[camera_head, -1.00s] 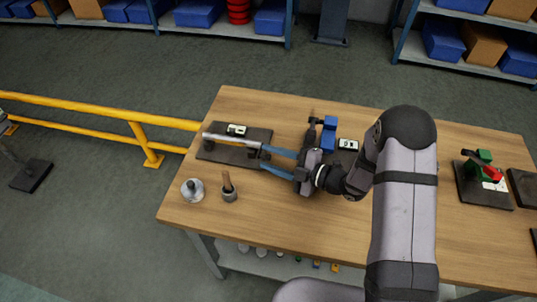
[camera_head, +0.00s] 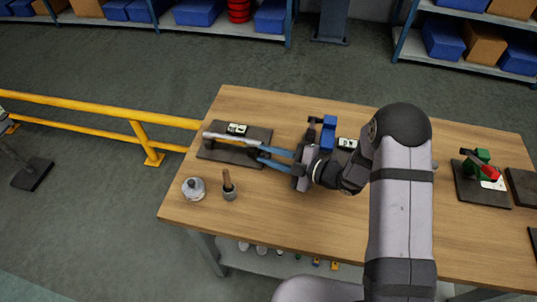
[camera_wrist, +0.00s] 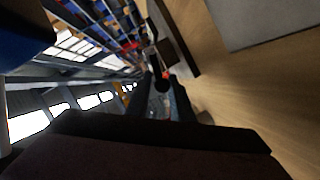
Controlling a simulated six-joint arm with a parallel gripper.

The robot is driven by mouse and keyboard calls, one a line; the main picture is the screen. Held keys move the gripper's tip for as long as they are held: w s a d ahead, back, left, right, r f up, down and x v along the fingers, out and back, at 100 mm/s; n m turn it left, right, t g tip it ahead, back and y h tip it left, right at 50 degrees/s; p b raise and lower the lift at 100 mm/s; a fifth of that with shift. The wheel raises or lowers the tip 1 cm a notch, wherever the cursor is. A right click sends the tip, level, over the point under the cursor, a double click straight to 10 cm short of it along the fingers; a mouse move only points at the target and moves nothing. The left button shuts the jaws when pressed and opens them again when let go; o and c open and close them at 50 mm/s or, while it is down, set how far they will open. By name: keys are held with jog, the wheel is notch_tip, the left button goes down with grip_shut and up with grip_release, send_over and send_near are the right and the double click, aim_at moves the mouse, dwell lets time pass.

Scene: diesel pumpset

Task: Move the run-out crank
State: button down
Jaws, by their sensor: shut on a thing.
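The crank (camera_head: 228,137) is a pale metal arm above a dark base plate (camera_head: 215,154) on the left part of the table. It lies roughly level, pointing left and right in the head view. My gripper (camera_head: 258,153) reaches in from the right with two blue fingers at the crank's right end. The fingers are shut on the crank's handle, which they mostly hide in the head view. In the wrist view a dark round knob (camera_wrist: 162,85) shows between the two fingers.
A small labelled box (camera_head: 237,129) sits on the base plate behind the crank. A blue block (camera_head: 328,134) stands behind my wrist. A metal round part (camera_head: 194,188) and a brown-handled tool in a cup (camera_head: 229,188) stand at the front left. A green unit with a red lever (camera_head: 484,166) is far right.

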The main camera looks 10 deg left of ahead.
jog(key=shift+s+d+f+m, duration=0.1)
jog(key=shift+s+f+m, duration=0.05)
jog(key=shift+f+m, duration=0.15)
jog(key=c, duration=1.6)
grip_release()
jog(key=shift+c, duration=0.2)
jog(key=shift+r, duration=0.15)
jog(key=shift+b+v, duration=1.1)
jog(key=shift+v, duration=2.5)
